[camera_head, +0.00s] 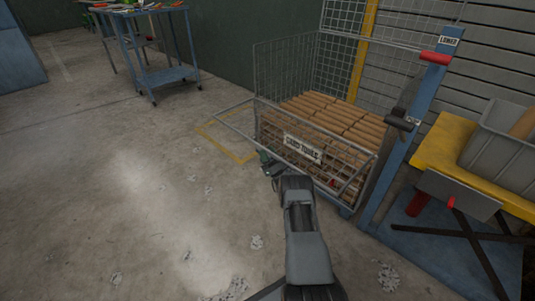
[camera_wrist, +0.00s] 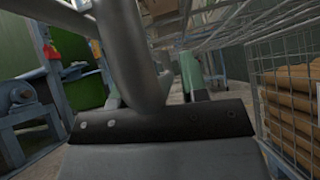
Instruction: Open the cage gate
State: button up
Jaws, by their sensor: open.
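The wire cage (camera_head: 286,62) holds stacked brown card tubes (camera_head: 335,118). A wire-mesh front panel with a "CARD TUBES" label (camera_head: 302,149) stands across its lower front. A thin gate frame (camera_head: 236,128) juts outward at the left front, so the gate looks partly swung out or folded down. My gripper (camera_head: 267,161) is open at the cage front, left of the label. In the wrist view, my gripper (camera_wrist: 150,88) has green fingers apart, with a thick grey bar close to the lens crossing between them. Whether the bar touches the fingers is unclear.
A blue post (camera_head: 425,90) with red and black handles stands right of the cage. A yellow table (camera_head: 445,145) with a grey bin (camera_head: 497,150) is farther right. A blue trolley (camera_head: 165,75) stands back left. Paper scraps dot the floor; the left floor is open.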

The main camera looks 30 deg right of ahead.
jog(key=p+v, duration=0.5)
jog(key=v, duration=0.9)
dwell(0.5)
